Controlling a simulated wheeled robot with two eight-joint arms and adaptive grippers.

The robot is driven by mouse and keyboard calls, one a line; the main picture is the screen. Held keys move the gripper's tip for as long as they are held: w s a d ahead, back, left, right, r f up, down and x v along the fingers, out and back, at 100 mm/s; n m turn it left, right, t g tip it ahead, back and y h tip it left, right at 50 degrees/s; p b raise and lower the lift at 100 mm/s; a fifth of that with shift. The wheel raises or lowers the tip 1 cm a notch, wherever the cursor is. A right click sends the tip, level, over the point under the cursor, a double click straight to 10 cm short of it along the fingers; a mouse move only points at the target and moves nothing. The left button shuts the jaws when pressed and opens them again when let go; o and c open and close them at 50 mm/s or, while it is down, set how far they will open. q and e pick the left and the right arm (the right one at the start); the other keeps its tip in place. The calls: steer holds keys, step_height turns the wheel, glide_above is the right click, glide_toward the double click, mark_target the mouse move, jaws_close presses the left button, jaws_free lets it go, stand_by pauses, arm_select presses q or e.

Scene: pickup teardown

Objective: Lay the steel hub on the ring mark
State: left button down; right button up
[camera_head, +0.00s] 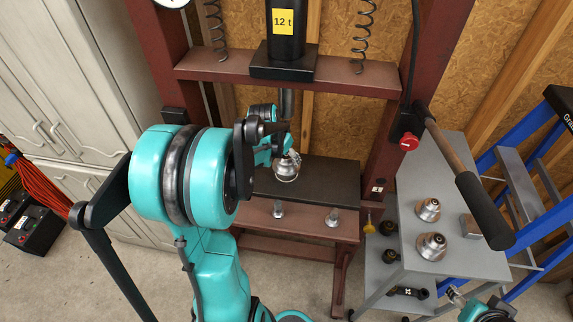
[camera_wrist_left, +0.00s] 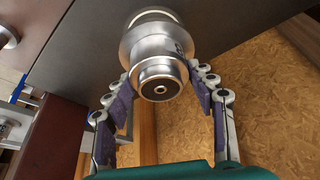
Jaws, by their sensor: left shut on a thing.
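The steel hub (camera_head: 286,170) is a shiny stepped cylinder over the black press plate (camera_head: 335,181) in the head view. My left gripper (camera_head: 283,152) is shut on it from behind. In the left wrist view the hub (camera_wrist_left: 155,60) sits between the two padded fingers of my left gripper (camera_wrist_left: 160,88), its narrow bored end towards the camera. I cannot tell whether the hub touches the plate. I see no ring mark; my left arm covers part of the plate. My right gripper (camera_head: 456,296) is partly in view at the lower right, and its opening is unclear.
The red press frame (camera_head: 288,76) surrounds the plate, with a ram (camera_head: 287,102) above. Two small metal pieces (camera_head: 277,209) (camera_head: 332,217) stand on the front beam. A grey cart (camera_head: 412,200) at right holds more metal hubs (camera_head: 431,246); a black-handled lever (camera_head: 484,210) juts over it.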

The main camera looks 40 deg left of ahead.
mark_target(287, 163)
arm_select(q)
steer(key=shift+w+f+b, duration=0.1)
steer(key=shift+f+b, duration=0.9)
steer(key=shift+f, duration=0.85)
steer(key=shift+r, duration=0.15)
steer(key=c, duration=1)
jaws_free()
steer(key=shift+f, duration=0.2)
steer(key=o, duration=0.4)
steer(key=shift+o, duration=0.2)
steer(key=shift+r, duration=0.1)
